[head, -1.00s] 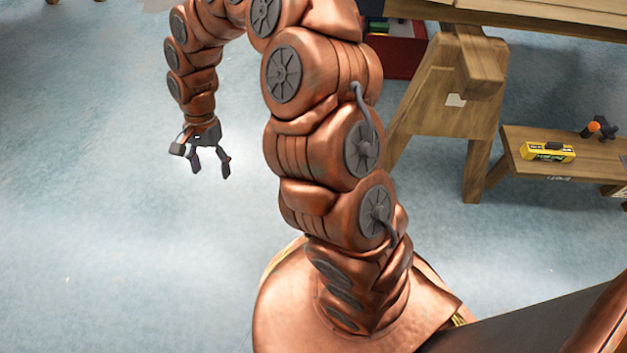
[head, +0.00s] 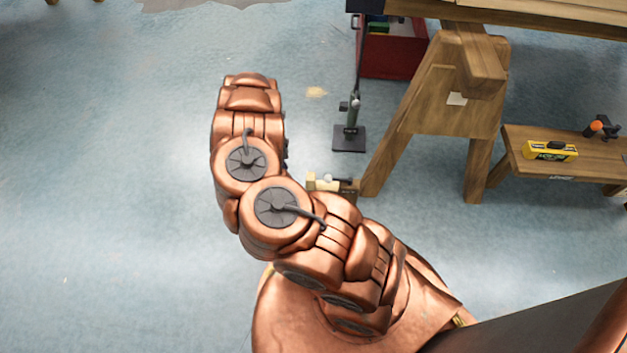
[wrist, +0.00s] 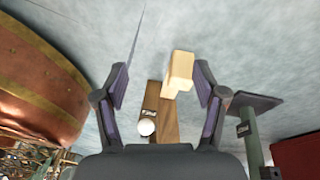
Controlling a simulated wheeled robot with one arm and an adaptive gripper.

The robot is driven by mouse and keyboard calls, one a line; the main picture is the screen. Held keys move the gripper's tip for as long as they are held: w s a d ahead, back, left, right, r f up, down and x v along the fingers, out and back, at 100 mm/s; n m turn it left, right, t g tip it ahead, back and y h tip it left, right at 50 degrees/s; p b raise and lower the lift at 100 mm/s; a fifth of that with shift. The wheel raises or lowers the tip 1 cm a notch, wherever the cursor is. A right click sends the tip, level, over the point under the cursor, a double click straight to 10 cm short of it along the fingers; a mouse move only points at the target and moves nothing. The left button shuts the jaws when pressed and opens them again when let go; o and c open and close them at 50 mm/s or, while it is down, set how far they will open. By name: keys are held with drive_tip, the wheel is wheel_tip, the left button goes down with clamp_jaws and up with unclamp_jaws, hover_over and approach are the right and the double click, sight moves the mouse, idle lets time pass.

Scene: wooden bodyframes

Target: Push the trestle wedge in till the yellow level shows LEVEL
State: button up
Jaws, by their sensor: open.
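The trestle (head: 440,110) stands at the upper right in the head view. Near its left foot a pale wooden block (head: 318,184) and a brown wooden piece (head: 348,190) with a white round part lie on the floor, partly behind my arm. I cannot tell for sure which is the wedge. In the wrist view my open, empty gripper (wrist: 162,68) has the pale block (wrist: 180,72) and the brown piece (wrist: 166,128) between its fingers' outlines, apparently beyond them. The head view hides my gripper. The yellow level (head: 550,151) lies on a low bench; its reading is too small to tell.
A green post on a dark square base (head: 349,138) stands left of the trestle; its base (wrist: 257,102) is right of my gripper in the wrist view. A red cabinet (head: 395,55) is behind. The low bench (head: 590,170) also holds an orange-and-black tool (head: 602,127). The left floor is clear.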

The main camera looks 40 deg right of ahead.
drive_tip(key=m+h, duration=0.2)
approach(311, 176)
drive_tip(key=x, duration=0.4)
drive_tip(key=shift+f, duration=0.4)
drive_tip(key=shift+s+d+f, duration=0.1)
drive_tip(key=shift+d+f, duration=0.15)
drive_tip(key=b+x, duration=0.4)
drive_tip(key=x, duration=0.3)
drive_tip(key=shift+f, duration=0.15)
drive_tip(key=shift+c, duration=0.4)
drive_tip(key=shift+a, duration=0.1)
clamp_jaws()
